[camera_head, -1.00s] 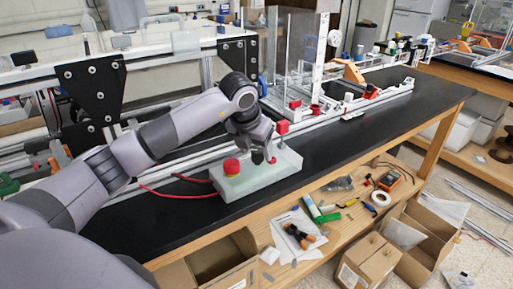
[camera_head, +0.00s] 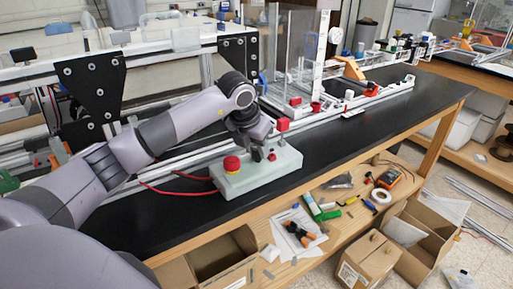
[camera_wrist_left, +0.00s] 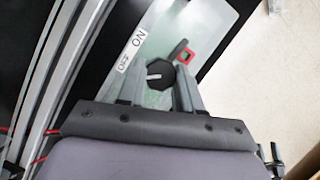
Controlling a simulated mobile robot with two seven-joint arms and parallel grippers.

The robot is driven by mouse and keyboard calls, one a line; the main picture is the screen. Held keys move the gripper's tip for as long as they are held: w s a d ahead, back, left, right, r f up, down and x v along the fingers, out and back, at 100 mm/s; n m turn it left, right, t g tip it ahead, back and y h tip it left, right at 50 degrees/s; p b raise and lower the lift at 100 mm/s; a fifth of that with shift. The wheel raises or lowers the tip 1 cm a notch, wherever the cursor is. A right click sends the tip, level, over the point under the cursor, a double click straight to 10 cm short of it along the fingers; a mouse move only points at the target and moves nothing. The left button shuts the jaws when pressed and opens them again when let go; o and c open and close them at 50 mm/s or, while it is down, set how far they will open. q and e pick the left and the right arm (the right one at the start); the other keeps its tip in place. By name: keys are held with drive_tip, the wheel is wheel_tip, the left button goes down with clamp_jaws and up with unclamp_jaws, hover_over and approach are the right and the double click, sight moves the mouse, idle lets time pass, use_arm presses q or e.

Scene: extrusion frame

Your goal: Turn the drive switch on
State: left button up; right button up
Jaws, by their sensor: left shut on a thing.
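A pale green control box (camera_head: 233,186) sits on the black bench top, with a red mushroom button (camera_head: 231,164) at its left end. My left gripper (camera_head: 264,155) reaches down over the right part of the box. In the left wrist view, the drive switch is a black knob (camera_wrist_left: 160,75) with a white pointer line aimed to the left. A white label beside it (camera_wrist_left: 131,52) reads OFF and ON. The fingers of my left gripper (camera_wrist_left: 158,88) are on either side of the knob and shut on it. My right gripper is out of view.
Aluminium rails (camera_head: 340,108) run behind. Red cables (camera_head: 175,192) lie to the left. The black bench top (camera_head: 350,140) is clear to the right.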

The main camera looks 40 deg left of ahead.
use_arm(q)
drive_tip(key=m, duration=0.2)
drive_tip(key=m+h, duration=0.1)
drive_tip(key=m, duration=0.1)
drive_tip(key=shift+a+h+b, duration=0.15)
drive_tip(key=shift+h+b, duration=0.15)
drive_tip(key=shift+b, duration=0.1)
drive_tip(key=m, duration=0.2)
drive_tip(key=m+g+h, duration=0.1)
drive_tip(key=m, duration=0.1)
drive_tip(key=shift+w+a+r+m+h, duration=0.1)
drive_tip(key=shift+w+r+m+h, duration=0.05)
drive_tip(key=shift+m+h, duration=0.15)
drive_tip(key=m+g+h, duration=0.1)
drive_tip(key=m, duration=0.3)
drive_tip(key=shift+w, duration=0.1)
drive_tip(key=shift+m+g+h, duration=0.3)
drive_tip(key=shift+m+g, duration=0.6)
drive_tip(key=shift+m, duration=1.2)
drive_tip(key=o, duration=1)
drive_tip(key=shift+o, duration=0.2)
